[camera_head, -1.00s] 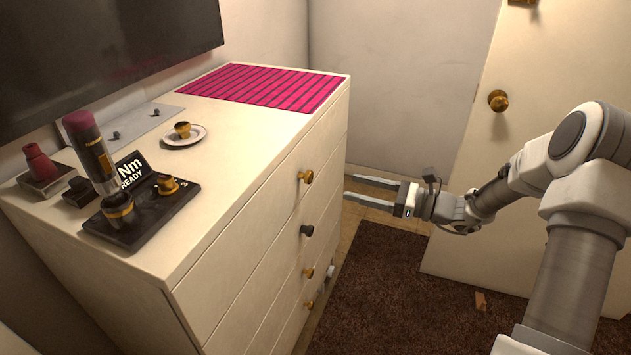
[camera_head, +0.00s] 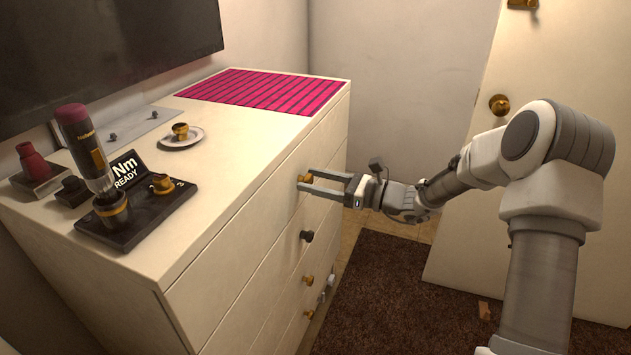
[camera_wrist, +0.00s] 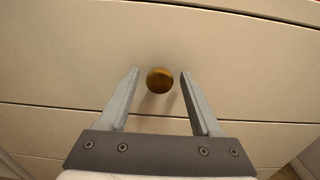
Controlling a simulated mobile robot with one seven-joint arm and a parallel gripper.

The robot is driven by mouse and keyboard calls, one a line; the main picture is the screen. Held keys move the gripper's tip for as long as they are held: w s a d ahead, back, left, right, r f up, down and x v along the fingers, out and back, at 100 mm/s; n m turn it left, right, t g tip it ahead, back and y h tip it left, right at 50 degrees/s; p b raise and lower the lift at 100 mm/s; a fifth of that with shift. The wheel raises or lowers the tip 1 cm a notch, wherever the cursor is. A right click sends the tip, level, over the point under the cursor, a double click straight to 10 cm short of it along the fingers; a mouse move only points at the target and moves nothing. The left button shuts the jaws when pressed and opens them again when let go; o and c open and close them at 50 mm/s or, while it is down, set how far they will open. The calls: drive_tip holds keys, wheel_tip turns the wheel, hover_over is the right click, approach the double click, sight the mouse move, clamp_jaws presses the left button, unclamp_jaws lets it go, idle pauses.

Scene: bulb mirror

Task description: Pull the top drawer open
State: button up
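The top drawer (camera_head: 262,222) of the cream dresser is shut, its front flush with the others. Its round brass knob (camera_head: 304,178) also shows in the wrist view (camera_wrist: 159,80). My gripper (camera_head: 304,180) is open at the top drawer front, with its fingertips on either side of the knob. In the wrist view the gripper (camera_wrist: 158,74) has the knob between its two fingers, with a gap on each side. The fingers do not touch the knob.
Below are a dark knob (camera_head: 307,236) and more brass knobs (camera_head: 308,280). The dresser top holds a black tool stand (camera_head: 150,212), a saucer with a cup (camera_head: 181,136) and a pink striped mat (camera_head: 262,92). A brown rug (camera_head: 400,290) covers the floor before the drawers.

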clamp_jaws()
idle(1.2)
